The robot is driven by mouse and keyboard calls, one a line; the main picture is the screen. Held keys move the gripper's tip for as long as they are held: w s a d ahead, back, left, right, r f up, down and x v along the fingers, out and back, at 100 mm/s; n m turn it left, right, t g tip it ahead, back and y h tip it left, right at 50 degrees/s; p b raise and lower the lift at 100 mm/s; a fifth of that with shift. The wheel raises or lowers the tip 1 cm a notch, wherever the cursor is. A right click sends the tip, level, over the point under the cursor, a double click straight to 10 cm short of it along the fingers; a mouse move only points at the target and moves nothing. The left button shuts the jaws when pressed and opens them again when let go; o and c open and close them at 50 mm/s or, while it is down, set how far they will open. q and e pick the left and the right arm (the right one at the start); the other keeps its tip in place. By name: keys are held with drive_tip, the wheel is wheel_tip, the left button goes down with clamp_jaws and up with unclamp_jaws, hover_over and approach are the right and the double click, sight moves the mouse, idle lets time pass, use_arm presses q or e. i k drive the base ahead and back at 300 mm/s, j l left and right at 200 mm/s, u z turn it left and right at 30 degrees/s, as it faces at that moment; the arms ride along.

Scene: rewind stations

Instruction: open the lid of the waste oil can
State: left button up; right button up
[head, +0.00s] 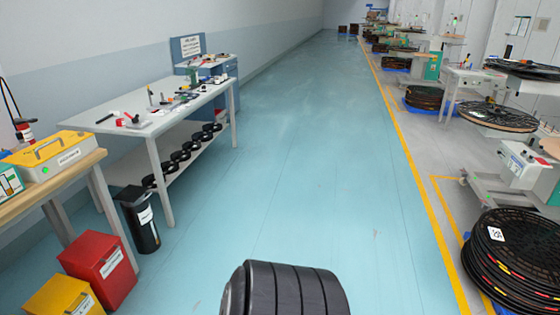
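Three bins stand at the lower left in the head view, and I cannot read their labels to tell which is the waste oil can. The red box-shaped bin (100,266) has a white label and a flat top that looks closed. A yellow bin (62,297) stands in front of it, cut off by the bottom edge, and its top also looks closed. A black cylindrical bin (138,221) with a white label stands behind, near the white table. Neither of my grippers is in view.
A wooden-topped bench (52,180) with a yellow case (50,155) stands at the left, by the bins. A white table (160,121) with tools is beyond it. The blue-green floor (290,170) is clear in the middle. Black reel stacks (510,255) stand at the right.

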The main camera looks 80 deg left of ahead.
sight(131, 194)
drive_tip(key=u, duration=3.8)
drive_tip(key=i+u, duration=0.1)
drive_tip(key=u, duration=0.45)
drive_tip(key=i+l+u, duration=0.4)
drive_tip(key=l, duration=0.2)
drive_tip(key=i+l+u, duration=0.2)
drive_tip(key=l, duration=0.15)
drive_tip(key=i+l+u, duration=0.2)
drive_tip(key=l, duration=0.15)
drive_tip(key=k, duration=0.1)
